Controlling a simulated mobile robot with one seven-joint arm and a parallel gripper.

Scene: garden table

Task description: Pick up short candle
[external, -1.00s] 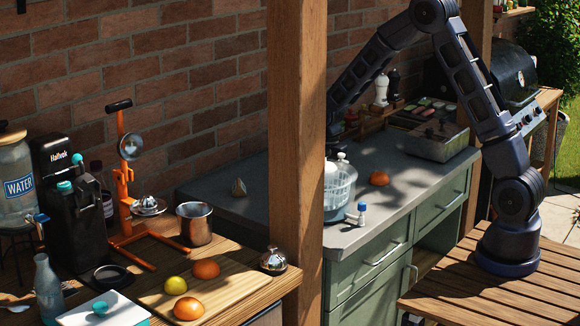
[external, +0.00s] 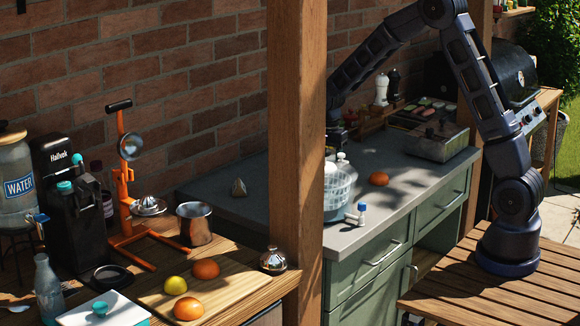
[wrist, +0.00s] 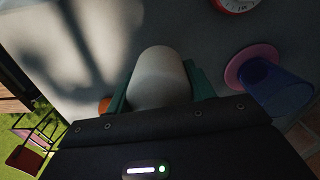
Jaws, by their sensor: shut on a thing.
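The short candle (wrist: 158,80) is a pale, off-white cylinder in the middle of the wrist view. My gripper (wrist: 159,70) has its two green fingers against the candle's sides and is shut on it. Grey counter surface shows behind the candle.
The wooden post (external: 296,130) stands in front of the counter. A pale blue colander (external: 340,193), a small blue-capped bottle (external: 357,215) and an orange (external: 379,178) are on the counter. The wrist view shows a blue cup (wrist: 278,90) by a pink disc (wrist: 238,72).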

